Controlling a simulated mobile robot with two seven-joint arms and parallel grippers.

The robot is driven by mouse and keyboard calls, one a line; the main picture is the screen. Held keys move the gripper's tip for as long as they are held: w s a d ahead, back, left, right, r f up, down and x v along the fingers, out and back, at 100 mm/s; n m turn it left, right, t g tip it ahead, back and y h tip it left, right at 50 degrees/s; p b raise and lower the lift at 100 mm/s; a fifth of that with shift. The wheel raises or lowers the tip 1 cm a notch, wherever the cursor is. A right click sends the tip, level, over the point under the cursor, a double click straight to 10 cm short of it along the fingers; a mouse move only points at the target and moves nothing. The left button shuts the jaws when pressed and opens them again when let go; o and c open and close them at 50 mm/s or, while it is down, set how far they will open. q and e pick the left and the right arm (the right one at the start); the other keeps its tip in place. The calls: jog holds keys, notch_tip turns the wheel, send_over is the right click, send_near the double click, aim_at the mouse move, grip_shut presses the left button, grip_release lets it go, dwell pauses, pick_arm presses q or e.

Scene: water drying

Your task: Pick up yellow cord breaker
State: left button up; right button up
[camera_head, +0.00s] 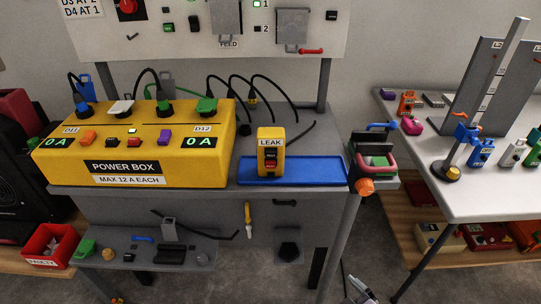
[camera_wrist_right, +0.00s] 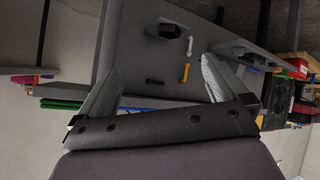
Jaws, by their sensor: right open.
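The yellow breaker (camera_head: 271,143), labelled LEAK, stands upright on a blue tray (camera_head: 317,170) on the grey bench. It has a black button and a red button on its front. My right gripper is open and empty in the right wrist view (camera_wrist_right: 162,68). In the head view only a part of it (camera_head: 361,290) shows at the bottom edge, low and to the right of the breaker, well apart from it. The breaker cannot be made out in the right wrist view. My left gripper is not in view.
A yellow power box (camera_head: 130,152) with several plugged cords stands left of the tray. A clamp-like device (camera_head: 375,160) sits at the bench's right corner. A yellow-handled tool (camera_head: 248,213) hangs on the bench front. A white table (camera_head: 480,195) stands right, with open floor between.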

jog(key=w+a+r+n+b, duration=0.2)
jog(key=w+a+r+n, duration=0.1)
jog(key=w+a+n, duration=0.45)
jog(key=n+t+h+b, duration=0.3)
jog(key=n+b, duration=0.1)
jog(key=n, duration=1.7)
send_near(271, 155)
jog(key=x, duration=0.4)
jog(key=shift+w+a+r, duration=0.1)
jog(key=shift+w+r, duration=0.05)
jog(key=shift+r, duration=0.1)
jog(key=shift+x, duration=0.85)
jog(key=x, duration=0.4)
jog(key=shift+f+b, duration=0.35)
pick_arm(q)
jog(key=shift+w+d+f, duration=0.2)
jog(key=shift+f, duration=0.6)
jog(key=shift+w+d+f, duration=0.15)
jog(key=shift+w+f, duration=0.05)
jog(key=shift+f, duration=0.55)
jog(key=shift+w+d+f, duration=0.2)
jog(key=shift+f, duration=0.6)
pick_arm(e)
jog(key=shift+w+f, duration=0.2)
jog(key=shift+w, duration=0.35)
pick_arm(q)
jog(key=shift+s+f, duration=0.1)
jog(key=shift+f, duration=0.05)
pick_arm(e)
jog(key=c, duration=1.1)
